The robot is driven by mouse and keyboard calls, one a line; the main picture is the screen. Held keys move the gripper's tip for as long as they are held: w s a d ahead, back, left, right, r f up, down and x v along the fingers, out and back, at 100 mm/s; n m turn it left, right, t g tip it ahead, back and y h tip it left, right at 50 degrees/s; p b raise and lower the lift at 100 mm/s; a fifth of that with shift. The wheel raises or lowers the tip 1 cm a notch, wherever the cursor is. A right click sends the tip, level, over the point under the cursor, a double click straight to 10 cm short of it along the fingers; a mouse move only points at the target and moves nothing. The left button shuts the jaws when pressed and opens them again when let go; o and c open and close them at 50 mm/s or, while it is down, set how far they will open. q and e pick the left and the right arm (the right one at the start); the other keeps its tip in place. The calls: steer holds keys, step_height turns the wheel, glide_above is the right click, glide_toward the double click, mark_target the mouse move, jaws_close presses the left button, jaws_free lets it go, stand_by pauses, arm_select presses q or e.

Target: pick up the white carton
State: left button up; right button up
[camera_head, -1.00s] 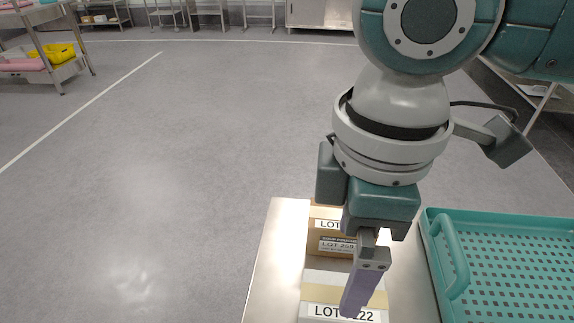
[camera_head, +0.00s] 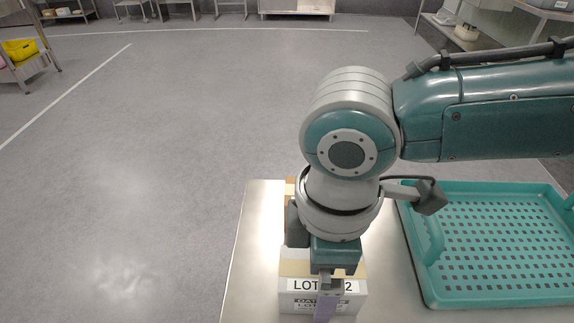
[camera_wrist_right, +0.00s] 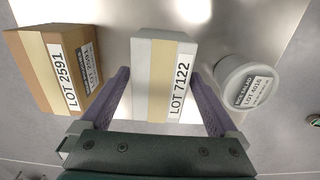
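The white carton (camera_head: 348,303), with a tan strip and a label reading LOT 7122, stands on the metal table below my right arm. It also shows in the right wrist view (camera_wrist_right: 150,80). My right gripper (camera_wrist_right: 160,78) is open, with one purple finger on each side of the carton. A narrow gap shows at the left finger; whether the right finger touches the carton I cannot tell. In the head view, the arm and gripper hide part of the carton. My left gripper is not in view.
A brown box (camera_wrist_right: 43,70) labelled LOT 2591 stands left of the carton in the wrist view. A white round tub (camera_wrist_right: 236,75) stands close on its right. A teal perforated tray (camera_head: 500,240) lies right of the arm in the head view. Open floor lies left of the table (camera_head: 252,240).

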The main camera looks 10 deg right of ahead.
steer(key=c, duration=1.4)
step_height(320, 180, up, 20)
steer(key=p, duration=0.3)
steer(key=o, duration=1)
jaws_close()
